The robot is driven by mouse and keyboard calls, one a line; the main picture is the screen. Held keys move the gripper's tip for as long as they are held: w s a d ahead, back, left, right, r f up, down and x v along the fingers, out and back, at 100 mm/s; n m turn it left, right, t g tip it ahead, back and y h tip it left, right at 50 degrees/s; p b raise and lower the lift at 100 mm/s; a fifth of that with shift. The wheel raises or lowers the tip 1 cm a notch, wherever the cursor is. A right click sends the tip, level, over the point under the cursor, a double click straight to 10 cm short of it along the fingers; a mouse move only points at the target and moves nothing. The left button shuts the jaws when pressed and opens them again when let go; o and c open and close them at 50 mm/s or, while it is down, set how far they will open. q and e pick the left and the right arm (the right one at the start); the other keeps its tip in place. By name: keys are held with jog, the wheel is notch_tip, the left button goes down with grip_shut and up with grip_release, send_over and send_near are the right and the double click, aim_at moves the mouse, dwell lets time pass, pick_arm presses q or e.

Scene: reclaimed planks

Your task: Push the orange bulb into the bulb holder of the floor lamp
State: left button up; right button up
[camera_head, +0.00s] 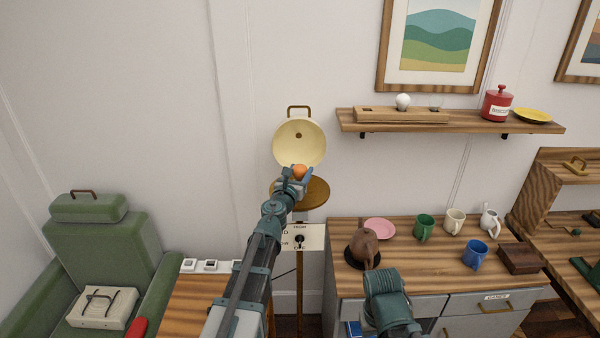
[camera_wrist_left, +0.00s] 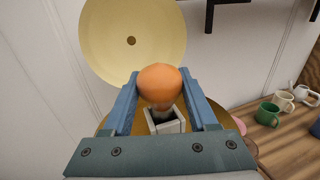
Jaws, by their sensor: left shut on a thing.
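The orange bulb (camera_head: 299,171) is held in my left gripper (camera_head: 301,175), and it also shows in the left wrist view (camera_wrist_left: 160,84). The two blue fingers (camera_wrist_left: 162,100) are shut on its sides, with its narrow neck pointing down. A small white square holder with a dark opening (camera_wrist_left: 165,124) shows just below the neck; whether the neck is inside is unclear. The floor lamp's cream shade (camera_head: 298,140) is tilted open behind, with a dark hole at its centre. A round wooden disc (camera_head: 317,192) lies under the gripper. My right gripper's fingers do not show.
A white switch panel (camera_head: 312,238) is below the disc. A cabinet (camera_head: 400,258) at right bears a brown teapot (camera_head: 364,245), pink plate (camera_head: 379,229) and several mugs. A wall shelf (camera_head: 360,126) is above it. A green armchair (camera_head: 95,240) stands at left.

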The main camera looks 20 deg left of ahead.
pick_arm(q)
jog(key=shift+f+b, duration=0.6)
jog(key=shift+b, duration=0.05)
dwell(0.3)
jog(key=o, duration=1.4)
jog(key=shift+s, duration=0.1)
